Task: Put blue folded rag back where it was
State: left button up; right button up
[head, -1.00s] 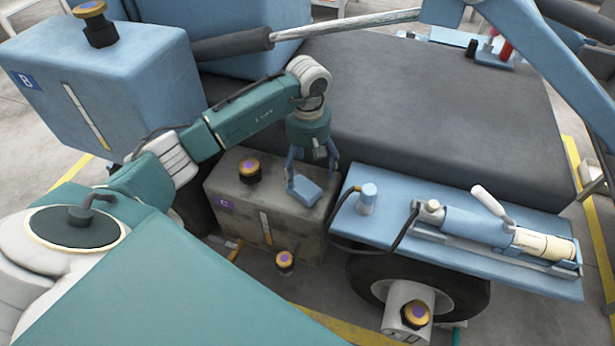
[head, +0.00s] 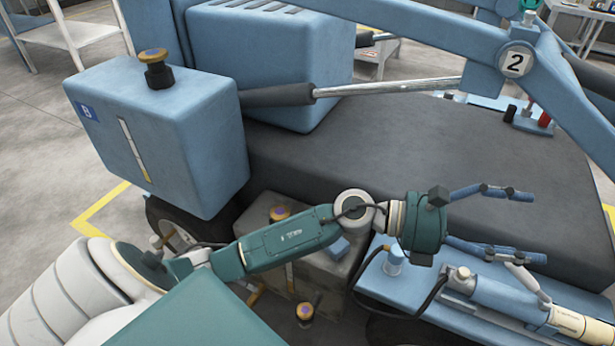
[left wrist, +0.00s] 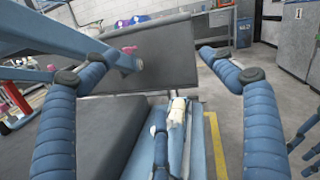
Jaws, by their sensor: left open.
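The blue folded rag (head: 340,248) lies on top of the grey tank (head: 330,275) at the lower middle of the head view. My left forearm and wrist partly cover it. My left gripper (head: 530,228) is open and empty, to the right of the rag and above the blue side deck. In the left wrist view its two fingers (left wrist: 170,57) are spread wide with nothing between them. Blue jointed parts (left wrist: 305,140) at that view's right edge look like fingers of my right gripper, cut off by the frame.
A blue tank (head: 165,140) marked B stands at left. A wide dark grey deck (head: 430,150) lies behind my arm. A blue and cream cylinder pump (head: 575,322) lies on the blue side deck (head: 400,290). A blue boom (head: 420,20) crosses above.

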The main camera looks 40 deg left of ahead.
pick_arm(q)
jog(key=w+a+r+n+t+y, duration=0.25)
jog(key=a+n+t, duration=0.25)
jog(key=n, duration=0.3)
jog(key=w+a+r+n+t+y, duration=0.1)
jog(key=a+r+n+t+y, duration=0.2)
jog(key=n+t, duration=0.45)
jog(key=a+f+n+y, duration=0.5)
jog(key=a+n+y, duration=0.25)
jog(key=n, duration=0.25)
jog(key=s+a+f+n+g+y, duration=0.2)
jog(key=a+f+n+g+y, duration=0.15)
jog(key=f+n, duration=0.2)
jog(key=s+a+f+n+g+y, duration=0.2)
jog(key=a+f+n, duration=0.25)
jog(key=f, duration=0.25)
jog(key=s+f+n+g, duration=0.4)
jog(key=s+f, duration=0.4)
jog(key=s, duration=0.4)
jog(key=s+d+f+n+g+h, duration=0.1)
jog(key=s+f+n+g, duration=0.2)
jog(key=s+f+g, duration=0.4)
jog(key=s+f, duration=0.2)
jog(key=s, duration=0.4)
jog(key=shift+s+f+n, duration=0.2)
jog(key=shift+f+n, duration=0.05)
jog(key=shift+n, duration=0.1)
